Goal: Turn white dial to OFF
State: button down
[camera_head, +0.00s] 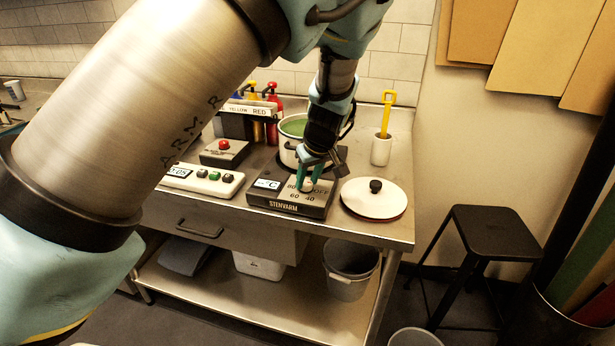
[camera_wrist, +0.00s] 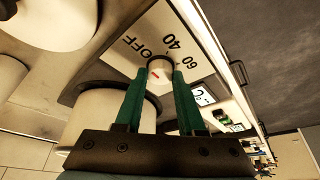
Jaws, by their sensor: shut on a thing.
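The white dial (camera_head: 307,186) is on the sloped top of a black control box (camera_head: 290,206) with a display reading °C. Marks 80, 60, 40 and OFF run around it. In the wrist view the dial (camera_wrist: 160,66) shows a short red mark on its face; which label it points at is hard to tell. OFF and 40 are printed beside it there. My gripper (camera_head: 309,178) reaches down from above, its green fingers one on each side of the dial, shut on it. In the wrist view the gripper (camera_wrist: 161,78) covers part of the panel.
A white lid with a black knob (camera_head: 375,186) lies to the right. A white timer box (camera_head: 203,180) and a red-button box (camera_head: 224,151) are to the left. A white cup (camera_head: 381,152) holds a yellow tool.

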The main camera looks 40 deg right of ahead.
dwell(0.3)
jog(key=c, duration=0.5)
grip_release()
jog(key=b+v, duration=0.3)
jog(key=v, duration=0.7)
jog(key=shift+s+r, duration=0.2)
jog(key=shift+r, duration=0.15)
